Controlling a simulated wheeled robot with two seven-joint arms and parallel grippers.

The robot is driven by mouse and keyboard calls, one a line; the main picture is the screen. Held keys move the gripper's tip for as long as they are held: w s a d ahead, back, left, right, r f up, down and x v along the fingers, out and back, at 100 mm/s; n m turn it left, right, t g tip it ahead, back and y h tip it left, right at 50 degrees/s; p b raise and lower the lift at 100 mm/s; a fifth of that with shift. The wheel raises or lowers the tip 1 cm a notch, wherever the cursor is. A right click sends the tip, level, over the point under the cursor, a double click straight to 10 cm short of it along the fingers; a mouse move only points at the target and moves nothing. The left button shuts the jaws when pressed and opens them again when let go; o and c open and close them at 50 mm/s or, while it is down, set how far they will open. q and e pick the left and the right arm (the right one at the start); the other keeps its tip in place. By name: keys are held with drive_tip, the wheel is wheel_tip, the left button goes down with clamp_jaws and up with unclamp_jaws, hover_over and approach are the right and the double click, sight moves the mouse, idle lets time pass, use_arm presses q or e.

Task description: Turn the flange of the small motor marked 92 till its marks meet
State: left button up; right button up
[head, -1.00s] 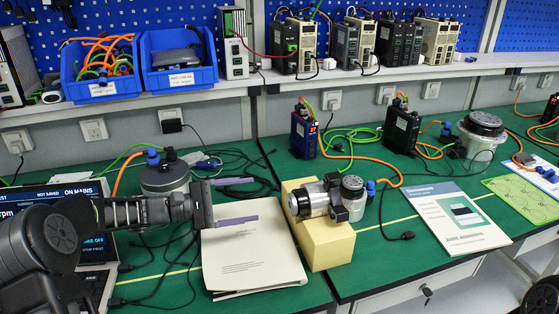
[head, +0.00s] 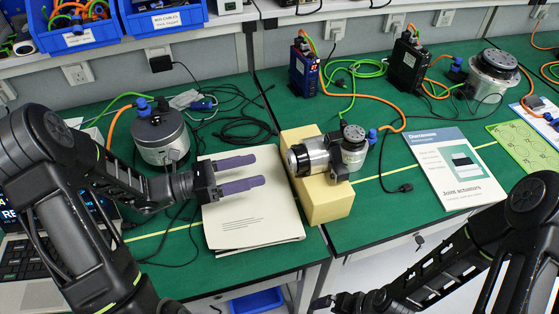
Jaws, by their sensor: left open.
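The number 92 and the flange marks are too small to read. My left gripper (head: 261,171) is open and empty, its two purple fingers pointing right at the flange. It hovers over the beige folder, with a gap between fingertips and flange. My right arm (head: 460,240) reaches in from the lower right. Its dark end (head: 322,303) is at the bottom edge; its fingers are hidden.
The yellow block (head: 326,205) stands at the table's front, right of the beige folder (head: 255,232). A large grey motor (head: 160,135) stands behind my left arm, another (head: 493,75) at the back right. Loose cables lie behind the folder. A booklet (head: 455,172) lies right of the block.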

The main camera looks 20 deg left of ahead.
sight(289, 161)
use_arm(q)
drive_tip(key=shift+p+x, duration=0.45)
drive_tip(key=shift+x, duration=3.5)
drive_tip(key=shift+c, duration=0.2)
drive_tip(key=c, duration=1.3)
drive_tip(key=shift+f+m+b, duration=0.15)
drive_tip(key=shift+m+b, duration=0.25)
drive_tip(key=shift+b, duration=0.05)
drive_tip(key=shift+m+b, duration=0.3)
drive_tip(key=shift+m, duration=0.2)
drive_tip(key=o, duration=1.3)
drive_tip(key=shift+o, duration=0.2)
